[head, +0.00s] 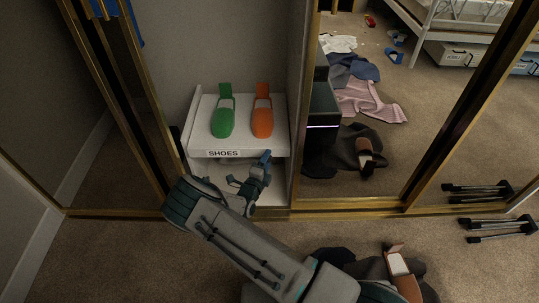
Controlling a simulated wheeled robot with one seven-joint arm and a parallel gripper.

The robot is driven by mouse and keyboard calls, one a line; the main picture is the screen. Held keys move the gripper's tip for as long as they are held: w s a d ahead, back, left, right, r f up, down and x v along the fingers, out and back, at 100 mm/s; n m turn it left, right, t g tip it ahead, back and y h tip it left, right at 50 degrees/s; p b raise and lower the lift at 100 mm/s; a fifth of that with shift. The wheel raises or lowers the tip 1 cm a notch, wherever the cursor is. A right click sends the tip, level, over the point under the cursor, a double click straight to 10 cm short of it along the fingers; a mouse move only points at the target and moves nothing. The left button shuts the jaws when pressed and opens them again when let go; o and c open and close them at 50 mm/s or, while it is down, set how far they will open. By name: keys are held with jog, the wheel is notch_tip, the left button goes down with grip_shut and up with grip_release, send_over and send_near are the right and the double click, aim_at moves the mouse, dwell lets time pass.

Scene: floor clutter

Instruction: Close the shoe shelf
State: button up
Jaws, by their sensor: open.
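The white shoe shelf (206,139) stands inside the open closet, with a "SHOES" label (223,153) on its front edge. A green shoe (223,121) and an orange shoe (262,121) lie side by side on its upper tray. Below the tray is a lower white part (272,189), partly hidden by my arm. My gripper (262,168) is open, in front of the shelf, near the right part of the tray's front edge. I cannot tell whether it touches the shelf. Nothing shows between its fingers.
Gold-framed mirror doors (375,207) stand right of the shelf, reflecting the room. A dark garment with a brown-and-white item (398,264) lies on the carpet at the bottom. A black metal object (497,228) lies at the right. Carpet at the lower left (105,255) is clear.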

jog(key=p+v, duration=0.2)
jog(key=v, duration=0.8)
jog(key=shift+s, duration=0.25)
